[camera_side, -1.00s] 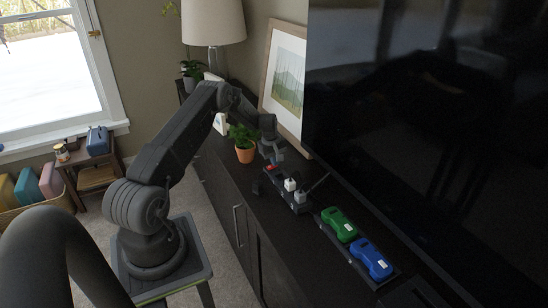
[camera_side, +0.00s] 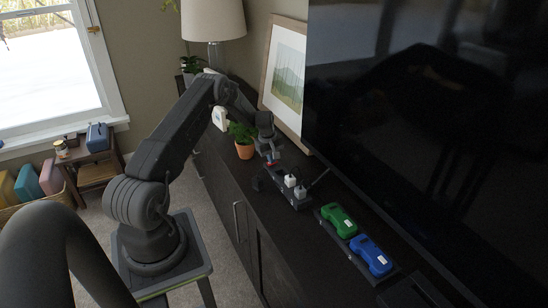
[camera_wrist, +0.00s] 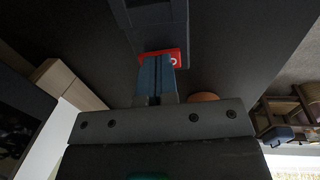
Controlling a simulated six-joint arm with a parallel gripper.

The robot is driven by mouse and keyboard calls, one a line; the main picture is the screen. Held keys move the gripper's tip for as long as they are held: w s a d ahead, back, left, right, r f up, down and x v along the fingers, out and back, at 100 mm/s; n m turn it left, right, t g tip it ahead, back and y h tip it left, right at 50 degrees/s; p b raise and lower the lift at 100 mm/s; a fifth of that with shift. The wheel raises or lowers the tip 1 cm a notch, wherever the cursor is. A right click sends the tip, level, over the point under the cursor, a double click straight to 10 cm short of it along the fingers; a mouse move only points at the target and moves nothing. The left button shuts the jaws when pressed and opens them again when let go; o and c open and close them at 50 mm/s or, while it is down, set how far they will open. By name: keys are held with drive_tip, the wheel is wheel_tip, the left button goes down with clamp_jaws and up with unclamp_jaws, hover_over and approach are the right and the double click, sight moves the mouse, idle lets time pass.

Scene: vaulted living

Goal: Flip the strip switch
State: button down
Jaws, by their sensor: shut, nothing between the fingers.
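The dark strip body (camera_wrist: 158,14) extends beyond the switch.
A potted plant (camera_side: 244,142) stands close to the left of my gripper. A framed picture (camera_side: 286,78) leans behind it. A large television (camera_side: 430,110) rises along the right.

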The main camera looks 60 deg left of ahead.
drive_tip(key=shift+r, duration=0.15)
wheel_tip(320, 180, up, 14)
drive_tip(key=s, duration=0.2)
idle(0.5)
drive_tip(key=shift+w, duration=0.65)
drive_tip(key=shift+f, duration=0.2)
drive_tip(key=f, duration=0.4)
drive_tip(key=w+f, duration=0.1)
drive_tip(key=f, duration=0.4)
drive_tip(key=w+f, duration=0.1)
drive_tip(key=f, duration=0.3)
drive_tip(key=shift+f, duration=0.35)
